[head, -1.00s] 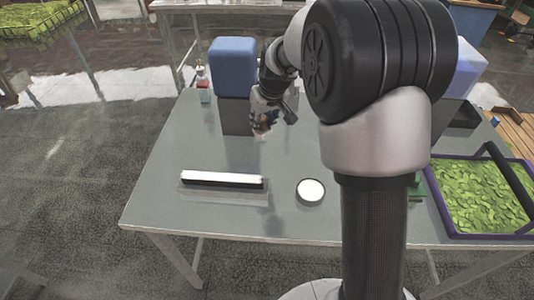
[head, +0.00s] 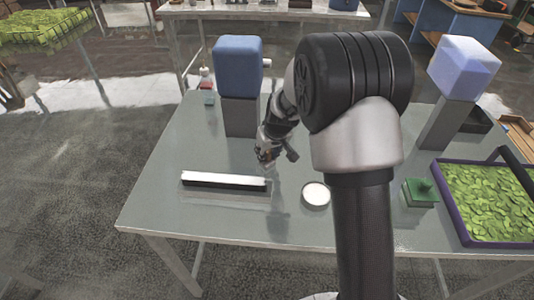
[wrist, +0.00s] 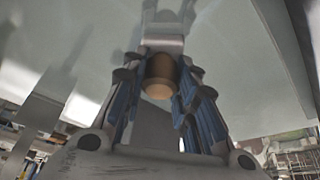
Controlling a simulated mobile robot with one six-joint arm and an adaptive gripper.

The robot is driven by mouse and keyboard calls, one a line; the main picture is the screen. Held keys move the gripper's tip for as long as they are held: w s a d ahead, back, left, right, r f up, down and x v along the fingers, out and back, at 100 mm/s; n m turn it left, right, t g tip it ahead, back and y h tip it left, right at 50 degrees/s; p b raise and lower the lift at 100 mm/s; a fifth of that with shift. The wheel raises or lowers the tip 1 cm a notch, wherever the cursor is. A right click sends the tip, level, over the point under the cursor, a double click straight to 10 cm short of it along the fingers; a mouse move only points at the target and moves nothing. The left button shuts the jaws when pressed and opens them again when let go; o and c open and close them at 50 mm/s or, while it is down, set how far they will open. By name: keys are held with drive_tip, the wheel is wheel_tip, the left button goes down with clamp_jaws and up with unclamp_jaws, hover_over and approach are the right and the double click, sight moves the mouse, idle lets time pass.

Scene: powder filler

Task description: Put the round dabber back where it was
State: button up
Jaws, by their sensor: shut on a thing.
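The round dabber (wrist: 161,78), a short brown cylinder with a lighter tan end, is held between the two blue-padded fingers of my gripper (wrist: 160,95) in the wrist view. In the head view my gripper (head: 265,156) is above the table (head: 235,220), behind the right end of the white-topped bar and up and left of the round white dish. The dabber is too small there to make out clearly. My gripper is shut on it and appears clear of the tabletop.
A long white-topped bar (head: 224,180) lies at the front left. A round white dish (head: 315,194) is right of it. Blue blocks on grey stands (head: 240,115) (head: 447,125) stand behind. A green knobbed block (head: 421,193) and a purple-rimmed tray of leaves (head: 462,228) are right.

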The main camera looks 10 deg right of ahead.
drive_tip(key=shift+f, duration=0.1)
drive_tip(key=o, duration=1)
